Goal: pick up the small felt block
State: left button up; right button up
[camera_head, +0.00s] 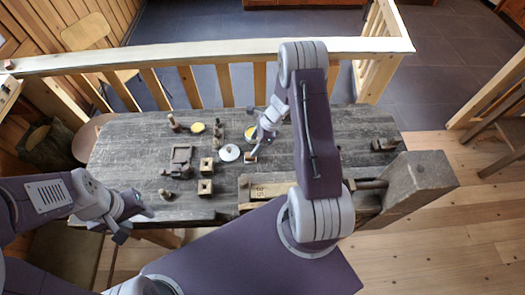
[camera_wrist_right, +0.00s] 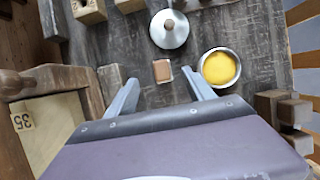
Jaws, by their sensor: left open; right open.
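The small block (camera_wrist_right: 162,71), brown and probably the felt one, lies on the dark wooden table in the right wrist view. In the head view the small block (camera_head: 250,157) shows just below my right gripper (camera_head: 260,146). In the wrist view my right gripper (camera_wrist_right: 160,77) is open, with one fingertip on either side of the block's near end. The jaws are apart from the block, and I cannot tell how high they are above the table. My left gripper (camera_head: 137,224) is open and empty beyond the table's front left edge.
A round tin with yellow contents (camera_wrist_right: 220,67) stands close right of my right finger. A pale lid with a knob (camera_wrist_right: 169,29) lies behind the block. Square wooden blocks with holes (camera_head: 205,187) stand to the left. A wooden vise or lathe part (camera_head: 415,180) is at front right.

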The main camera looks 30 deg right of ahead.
aim_at(249, 155)
jog(key=shift+s+a+f+b, duration=0.1)
jog(key=shift+a+f+b, duration=0.2)
jog(key=shift+f+b, duration=0.15)
jog(key=f, duration=0.1)
jog(key=w+f+p, duration=0.1)
jog(key=f, duration=0.1)
jog(key=shift+d+f, duration=0.15)
jog(key=shift+f, duration=0.15)
jog(key=shift+a+f, duration=0.1)
jog(key=shift+a, duration=0.3)
jog(key=x, duration=0.2)
jog(key=p+x, duration=0.1)
jog(key=x, duration=0.2)
jog(key=shift+s+d+f, duration=0.1)
jog(key=shift+d+f, duration=0.1)
jog(key=shift+a, duration=0.1)
jog(key=shift+c, duration=1)
jog(key=shift+s, duration=0.1)
grip_shut()
pick_arm(q)
jog(key=shift+d+r, duration=0.2)
jog(key=shift+r, duration=0.1)
pick_arm(e)
jog(key=shift+r, duration=0.1)
jog(key=shift+r, duration=0.1)
